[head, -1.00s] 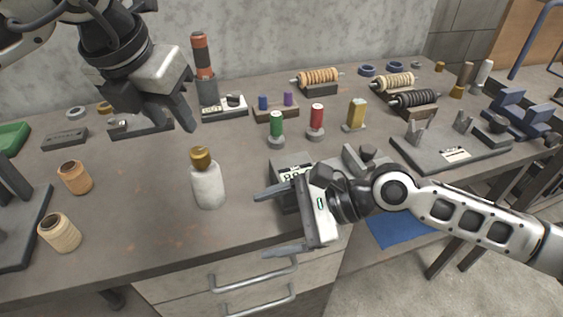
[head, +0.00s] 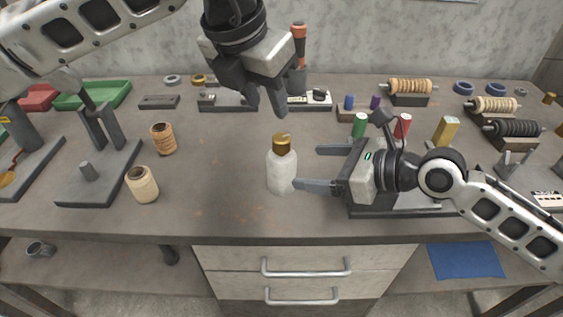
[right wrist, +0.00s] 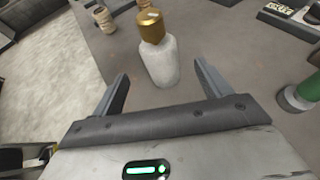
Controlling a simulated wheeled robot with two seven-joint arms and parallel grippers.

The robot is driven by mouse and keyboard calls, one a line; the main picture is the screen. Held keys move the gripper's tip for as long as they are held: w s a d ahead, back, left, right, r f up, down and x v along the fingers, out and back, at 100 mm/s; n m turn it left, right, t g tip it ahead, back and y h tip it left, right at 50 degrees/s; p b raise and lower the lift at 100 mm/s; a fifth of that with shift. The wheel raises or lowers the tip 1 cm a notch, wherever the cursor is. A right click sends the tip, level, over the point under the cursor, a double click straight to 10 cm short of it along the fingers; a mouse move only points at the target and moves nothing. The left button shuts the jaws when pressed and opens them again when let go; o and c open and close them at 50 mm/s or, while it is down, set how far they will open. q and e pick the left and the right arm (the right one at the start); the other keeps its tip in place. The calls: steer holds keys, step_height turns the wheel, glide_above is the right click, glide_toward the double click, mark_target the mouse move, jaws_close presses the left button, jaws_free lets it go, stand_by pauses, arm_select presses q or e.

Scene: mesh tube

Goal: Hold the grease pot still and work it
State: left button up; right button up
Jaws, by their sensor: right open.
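The grease pot (head: 282,172) is a white, bottle-shaped pot with a brass cap (head: 281,143), upright on the bench. My right gripper (head: 322,167) is open, low and just right of the pot, its fingers pointing at it. In the right wrist view the pot (right wrist: 160,63) stands ahead, centred between the open fingers (right wrist: 160,78) and mostly beyond their tips. My left gripper (head: 266,105) hangs above and behind the cap in the picture, fingers pointing down, apart and empty. Neither gripper visibly holds the pot.
Two thread spools (head: 143,185) and a grey stand (head: 98,175) are to the left. A green cylinder (head: 360,125), a red one (head: 402,126) and coil racks (head: 408,88) are to the right. The bench (head: 220,215) is clear left of the pot.

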mark_target(279, 164)
steer(key=x, duration=0.8)
steer(key=shift+w+a+f, duration=0.1)
steer(key=shift+a+f, duration=0.1)
steer(key=shift+a, duration=0.1)
